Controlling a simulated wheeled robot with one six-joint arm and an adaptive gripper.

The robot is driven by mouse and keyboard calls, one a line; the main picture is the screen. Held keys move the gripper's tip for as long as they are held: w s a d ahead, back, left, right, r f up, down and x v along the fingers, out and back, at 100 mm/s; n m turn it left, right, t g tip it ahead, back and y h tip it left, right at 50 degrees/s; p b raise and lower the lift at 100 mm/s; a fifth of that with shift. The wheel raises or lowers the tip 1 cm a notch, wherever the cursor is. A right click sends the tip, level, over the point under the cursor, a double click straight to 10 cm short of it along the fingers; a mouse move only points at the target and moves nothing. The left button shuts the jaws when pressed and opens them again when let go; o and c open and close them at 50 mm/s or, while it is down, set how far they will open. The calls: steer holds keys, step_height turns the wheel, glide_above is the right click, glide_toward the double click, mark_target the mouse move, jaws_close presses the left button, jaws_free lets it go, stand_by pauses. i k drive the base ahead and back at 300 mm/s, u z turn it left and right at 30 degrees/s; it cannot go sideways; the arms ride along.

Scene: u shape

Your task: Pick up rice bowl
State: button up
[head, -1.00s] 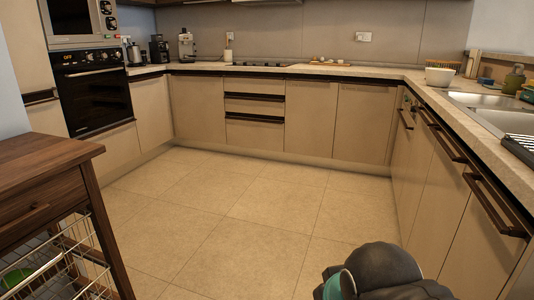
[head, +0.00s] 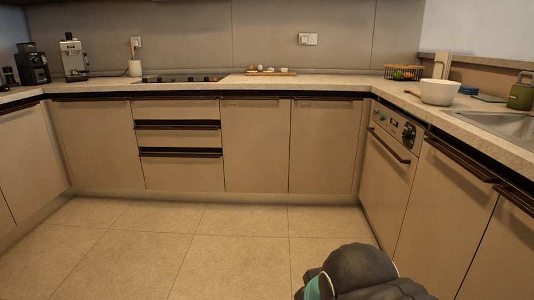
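A white bowl (head: 440,92), which looks like the rice bowl, stands upright on the right-hand counter (head: 462,126), left of the sink. Its inside is hardly visible from here. My arm shows as a dark grey rounded joint with a teal band at the bottom of the head view, well below and in front of the counter. My gripper is not in the picture, so its fingers cannot be seen.
A black wire basket (head: 402,73) stands behind the bowl, and a sink (head: 508,124) and green jug (head: 522,91) are to its right. A board with small items (head: 270,72) lies on the back counter. The tiled floor (head: 200,235) ahead is clear.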

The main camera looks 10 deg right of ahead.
mark_target(438, 92)
steer(key=z, duration=0.5)
steer(key=i, duration=1.85)
steer(key=z, duration=0.5)
